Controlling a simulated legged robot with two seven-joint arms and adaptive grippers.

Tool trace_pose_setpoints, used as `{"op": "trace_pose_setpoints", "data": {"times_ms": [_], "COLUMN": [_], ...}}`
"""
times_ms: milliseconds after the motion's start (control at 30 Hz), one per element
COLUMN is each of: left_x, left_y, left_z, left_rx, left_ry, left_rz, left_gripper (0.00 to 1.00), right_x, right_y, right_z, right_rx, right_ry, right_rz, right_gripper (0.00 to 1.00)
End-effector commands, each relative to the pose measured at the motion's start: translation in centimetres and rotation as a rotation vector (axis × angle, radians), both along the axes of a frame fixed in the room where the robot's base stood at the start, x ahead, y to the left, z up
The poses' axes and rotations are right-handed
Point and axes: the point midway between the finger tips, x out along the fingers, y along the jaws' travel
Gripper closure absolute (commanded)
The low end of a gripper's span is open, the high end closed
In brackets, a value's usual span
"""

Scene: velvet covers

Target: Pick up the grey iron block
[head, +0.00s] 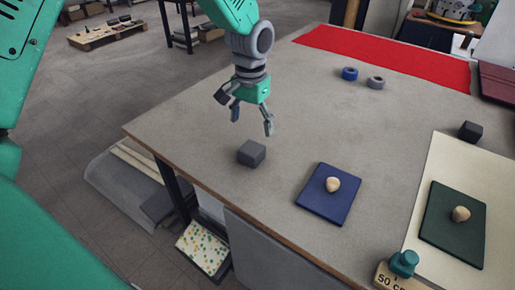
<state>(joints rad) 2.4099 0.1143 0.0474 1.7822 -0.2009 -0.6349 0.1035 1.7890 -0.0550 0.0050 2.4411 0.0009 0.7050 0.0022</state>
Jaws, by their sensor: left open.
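A grey block (252,153) sits on the grey tabletop near the table's left front edge. My left gripper (252,124) hangs from above with its fingers spread, above the block and apart from it, with nothing between the fingers. I cannot tell from looks alone what either block is made of. My right gripper is not in view.
A blue velvet cover (318,208) and a dark green one (442,240) each bear a pale rounded object. A blue ring (349,74) and grey ring (376,83) lie near the red cloth (395,58). A teal-knobbed object (404,264) stands at the front edge.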

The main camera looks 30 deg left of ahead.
Motion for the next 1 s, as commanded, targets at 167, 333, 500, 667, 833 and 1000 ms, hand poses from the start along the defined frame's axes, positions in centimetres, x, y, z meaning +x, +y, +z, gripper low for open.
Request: {"op": "trace_pose_setpoints", "data": {"times_ms": [167, 333, 500, 667, 833, 1000], "left_x": [0.2, 0.1, 0.1, 0.2, 0.2, 0.2], "left_y": [0.0, 0.2, 0.5, 0.7, 0.6, 0.5], "left_z": [-3.6, -5.1, -6.7, -9.2, -10.4, -10.4], "left_rx": [0.000, -0.002, -0.003, -0.002, -0.002, -0.001], "left_ry": [0.003, 0.000, 0.002, 0.003, 0.000, -0.001], "left_rz": [-0.002, -0.001, 0.000, -0.001, -0.001, -0.001], "left_gripper": [0.24, 0.24, 0.24, 0.24, 0.24, 0.24], "right_x": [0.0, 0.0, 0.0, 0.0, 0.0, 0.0], "right_y": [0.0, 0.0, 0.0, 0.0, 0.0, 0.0], "right_z": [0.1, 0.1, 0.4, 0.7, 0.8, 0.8], "right_rx": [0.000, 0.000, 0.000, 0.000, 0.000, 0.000], "right_ry": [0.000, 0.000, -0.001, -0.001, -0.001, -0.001], "right_rz": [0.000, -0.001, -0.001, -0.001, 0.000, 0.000], "right_gripper": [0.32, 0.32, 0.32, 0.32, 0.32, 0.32]}}
